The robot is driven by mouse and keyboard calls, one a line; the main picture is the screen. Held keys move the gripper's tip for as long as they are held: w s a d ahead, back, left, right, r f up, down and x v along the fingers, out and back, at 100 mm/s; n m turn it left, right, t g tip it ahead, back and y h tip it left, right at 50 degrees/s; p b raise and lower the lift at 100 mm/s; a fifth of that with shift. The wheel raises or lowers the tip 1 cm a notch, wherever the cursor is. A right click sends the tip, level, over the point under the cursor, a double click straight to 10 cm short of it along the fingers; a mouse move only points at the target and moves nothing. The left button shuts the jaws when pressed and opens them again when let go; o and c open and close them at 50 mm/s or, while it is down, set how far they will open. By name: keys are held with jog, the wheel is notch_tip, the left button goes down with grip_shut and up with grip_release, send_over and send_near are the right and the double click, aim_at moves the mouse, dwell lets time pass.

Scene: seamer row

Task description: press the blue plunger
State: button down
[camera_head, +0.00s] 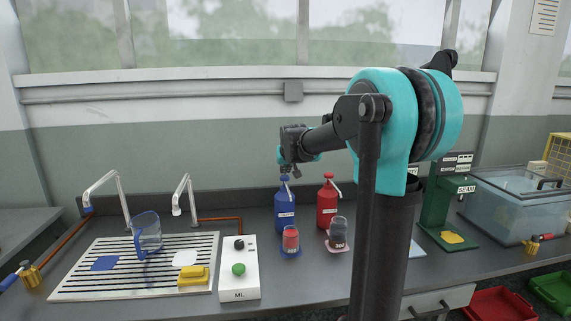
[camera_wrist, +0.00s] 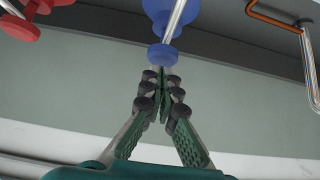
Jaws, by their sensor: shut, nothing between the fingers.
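The blue dispenser bottle (camera_head: 285,212) stands upright on the bench under my gripper. Its blue plunger (camera_wrist: 163,54) is a round cap on a pale stem in the wrist view. My gripper (camera_wrist: 162,74) is shut and empty, with its green-padded fingers meeting at the tips. The tips are right at the plunger's top; I cannot tell whether they touch it. In the head view my gripper (camera_head: 284,173) points down directly over the blue bottle, hiding part of the plunger.
A red dispenser bottle (camera_head: 327,204) stands just right. Cups of red (camera_head: 291,238) and dark (camera_head: 337,233) liquid stand in front. A green seamer (camera_head: 437,205) and clear tank (camera_head: 516,205) stand right.

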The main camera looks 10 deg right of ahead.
aim_at(285, 178)
jog(key=shift+f, duration=0.25)
jog(key=shift+s+f, duration=0.1)
jog(key=shift+f, duration=1.1)
jog(key=shift+r, duration=0.3)
jog(key=r, duration=0.4)
jog(key=shift+s+r, duration=0.1)
jog(key=shift+s, duration=0.2)
jog(key=v, duration=0.9)
